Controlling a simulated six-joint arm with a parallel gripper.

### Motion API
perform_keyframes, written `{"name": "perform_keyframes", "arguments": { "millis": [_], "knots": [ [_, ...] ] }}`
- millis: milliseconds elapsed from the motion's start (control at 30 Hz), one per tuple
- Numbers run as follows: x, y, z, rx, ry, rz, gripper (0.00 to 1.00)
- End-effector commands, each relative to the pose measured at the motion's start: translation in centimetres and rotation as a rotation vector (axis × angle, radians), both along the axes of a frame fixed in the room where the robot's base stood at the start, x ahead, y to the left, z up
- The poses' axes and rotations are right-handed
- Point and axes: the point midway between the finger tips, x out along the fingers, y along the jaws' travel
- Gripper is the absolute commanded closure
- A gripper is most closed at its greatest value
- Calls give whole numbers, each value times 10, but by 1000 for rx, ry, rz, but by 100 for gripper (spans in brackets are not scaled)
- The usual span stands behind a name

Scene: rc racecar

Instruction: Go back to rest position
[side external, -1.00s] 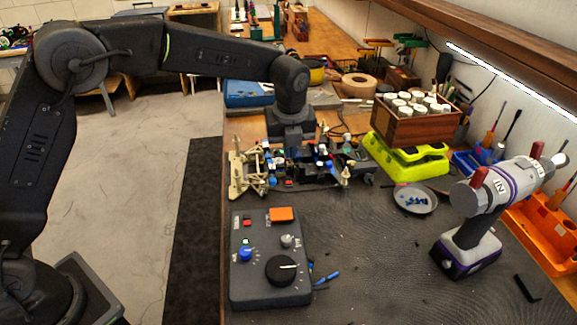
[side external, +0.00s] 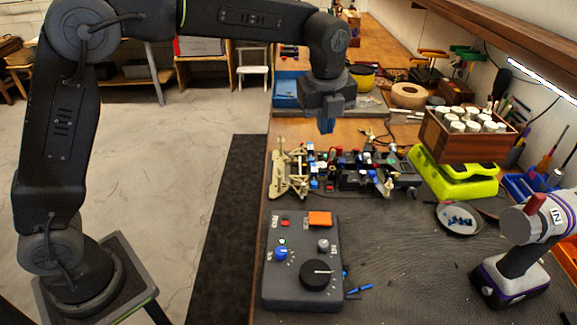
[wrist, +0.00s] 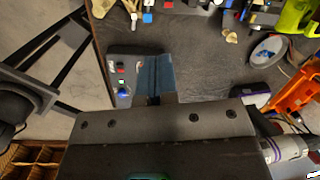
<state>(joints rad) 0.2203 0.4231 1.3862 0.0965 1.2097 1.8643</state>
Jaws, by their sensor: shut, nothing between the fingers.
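My gripper (side external: 327,124) is shut and empty. It points down and hangs above the far side of the RC car chassis (side external: 345,170), clear of it. In the wrist view my gripper's blue-grey fingers (wrist: 156,75) are together, with nothing between them. The chassis lies on the dark mat, with beige end parts and several coloured components. Its edge shows at the top of the wrist view (wrist: 190,8).
A control box (side external: 303,262) with knobs and an orange button stands in front of the chassis. To the right are a yellow-green case (side external: 455,180) under a wooden box of white bottles (side external: 468,140), a dish (side external: 459,219) and a power drill (side external: 520,260). Open floor lies left of the bench.

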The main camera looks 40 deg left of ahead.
Motion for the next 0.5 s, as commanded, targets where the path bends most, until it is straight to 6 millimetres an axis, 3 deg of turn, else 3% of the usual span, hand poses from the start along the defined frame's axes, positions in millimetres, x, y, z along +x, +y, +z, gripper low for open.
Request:
{"name": "perform_keyframes", "arguments": {
  "millis": [33, 200, 333, 500],
  "knots": [
    [-15, 10, 16, -26, -30, 110, 100],
    [-72, 38, 47, -136, -117, 540, 100],
    [-119, 56, 58, -237, -174, 870, 100],
    [-181, 74, 57, -389, -234, 1298, 100]
  ]
}}
